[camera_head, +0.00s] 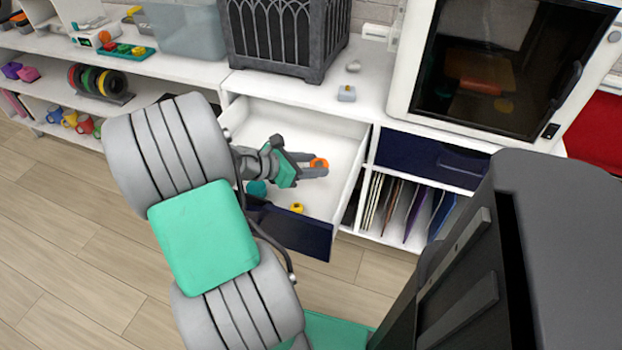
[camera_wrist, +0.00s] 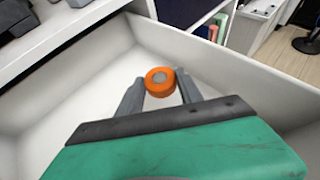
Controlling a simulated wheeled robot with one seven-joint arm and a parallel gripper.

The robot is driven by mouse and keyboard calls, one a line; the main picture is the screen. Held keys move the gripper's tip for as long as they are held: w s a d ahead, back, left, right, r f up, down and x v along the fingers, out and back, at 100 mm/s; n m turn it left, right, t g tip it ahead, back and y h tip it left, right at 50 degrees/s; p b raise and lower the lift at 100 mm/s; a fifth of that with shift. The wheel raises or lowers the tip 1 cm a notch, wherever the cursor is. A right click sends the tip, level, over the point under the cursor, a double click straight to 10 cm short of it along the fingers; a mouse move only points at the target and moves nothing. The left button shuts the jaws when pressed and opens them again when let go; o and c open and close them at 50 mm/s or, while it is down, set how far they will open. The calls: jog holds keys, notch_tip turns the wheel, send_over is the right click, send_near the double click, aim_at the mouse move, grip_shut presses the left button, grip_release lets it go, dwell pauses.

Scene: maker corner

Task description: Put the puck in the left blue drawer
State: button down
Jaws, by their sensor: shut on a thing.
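The puck (camera_head: 319,163) is a small orange disc with a grey centre. My gripper (camera_head: 312,166) is shut on it, and the puck shows between the fingertips in the wrist view (camera_wrist: 160,82). The left blue drawer (camera_head: 288,232) is pulled open, with a dark blue front and white inside. My gripper and the puck are within the drawer's outline, towards its right side. I cannot tell whether the puck touches the drawer floor.
The right blue drawer (camera_head: 432,160) is shut, above a shelf of upright folders (camera_head: 400,205). A dark lattice box (camera_head: 285,40) and a white-framed machine (camera_head: 490,70) stand on the counter. A small grey item (camera_head: 346,93) lies between them. The wooden floor in front is clear.

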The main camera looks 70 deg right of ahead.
jog(key=shift+w+d+f, duration=0.25)
jog(key=shift+d+f, duration=0.65)
jog(key=shift+f, duration=0.2)
jog(key=f+b, duration=0.1)
jog(key=f, duration=0.1)
jog(key=f+b, duration=0.1)
jog(key=f, duration=0.1)
jog(key=shift+w+d+b, duration=0.1)
jog(key=shift+d+b, duration=0.25)
jog(key=shift+d, duration=0.05)
jog(key=shift+r, duration=0.1)
jog(key=c, duration=0.8)
grip_release()
jog(key=shift+o, duration=0.2)
jog(key=p+v, duration=0.4)
jog(key=v, duration=0.8)
jog(key=shift+a, duration=0.1)
